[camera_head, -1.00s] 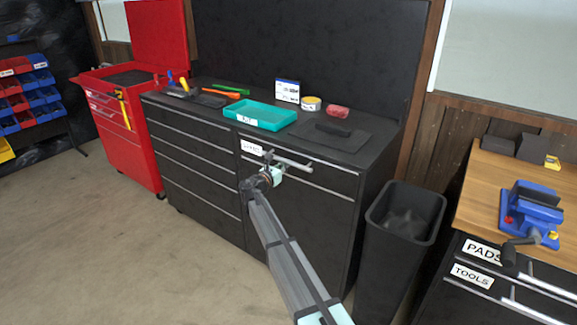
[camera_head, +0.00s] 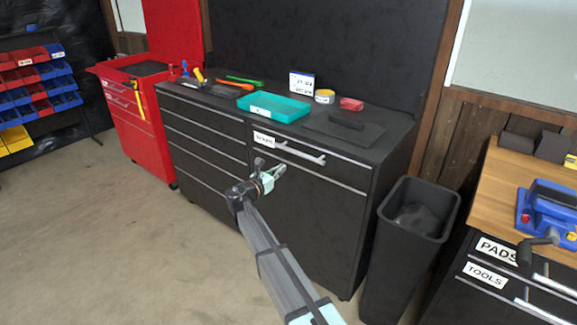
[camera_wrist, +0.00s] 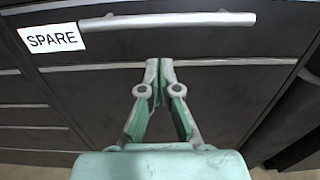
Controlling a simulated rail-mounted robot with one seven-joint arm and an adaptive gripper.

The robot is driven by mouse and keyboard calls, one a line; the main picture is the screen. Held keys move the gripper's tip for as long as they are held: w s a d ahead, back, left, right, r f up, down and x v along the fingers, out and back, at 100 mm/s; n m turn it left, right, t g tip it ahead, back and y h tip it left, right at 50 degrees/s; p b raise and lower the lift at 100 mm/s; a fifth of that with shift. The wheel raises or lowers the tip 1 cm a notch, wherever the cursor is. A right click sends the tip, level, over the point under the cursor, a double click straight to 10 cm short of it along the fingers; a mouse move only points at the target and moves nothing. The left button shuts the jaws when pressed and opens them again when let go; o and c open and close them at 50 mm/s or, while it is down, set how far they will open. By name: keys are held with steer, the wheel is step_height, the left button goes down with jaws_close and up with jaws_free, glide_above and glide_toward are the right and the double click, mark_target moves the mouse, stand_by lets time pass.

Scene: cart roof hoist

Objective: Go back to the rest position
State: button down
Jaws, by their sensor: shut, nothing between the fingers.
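My gripper (camera_head: 279,171) is in front of the dark tool cabinet (camera_head: 305,215), below its top drawer labelled SPARE. In the wrist view my gripper (camera_wrist: 159,68) is shut, with its fingertips together and nothing between them. The drawer handle (camera_wrist: 168,20) lies beyond the fingertips in that view, and the gripper appears apart from it. The handle also shows in the head view (camera_head: 300,154). The SPARE label (camera_wrist: 52,38) is at the upper left of the wrist view. The drawer looks closed.
A teal tray (camera_head: 274,107), a dark mat (camera_head: 345,130) and small items lie on the cabinet top. A black bin (camera_head: 410,250) stands right of the cabinet, before a wooden bench with a blue vise (camera_head: 548,210). A red tool cart (camera_head: 135,125) is left. The floor in front is clear.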

steer(key=s+d+f+m+g+y, duration=0.1)
steer(key=s+d+f+m+g, duration=0.4)
steer(key=s+f, duration=0.5)
steer(key=s+d+f+m+g+y, duration=0.25)
steer(key=s+d+f+m, duration=0.25)
steer(key=s+f+m, duration=0.5)
steer(key=s+d+f+m+g+y, duration=0.1)
steer(key=s+d+f+m+g, duration=0.3)
steer(key=s+f, duration=0.65)
steer(key=s+d+f+m+g+y, duration=0.2)
steer(key=s+d+f+m+g, duration=0.1)
steer(key=s, duration=1)
steer(key=s+d+f+m+g+y+p, duration=0.1)
steer(key=s+f, duration=0.5)
steer(key=s, duration=0.7)
steer(key=s+d+f+m+g+y+p, duration=0.1)
steer(key=s+d+f+m+g+y, duration=0.2)
steer(key=s, duration=1)
steer(key=d+f+m+g, duration=0.2)
steer(key=d+m+g, duration=0.1)
steer(key=shift+s+d+f, duration=0.15)
steer(key=shift+s+d, duration=0.15)
steer(key=shift+s, duration=0.05)
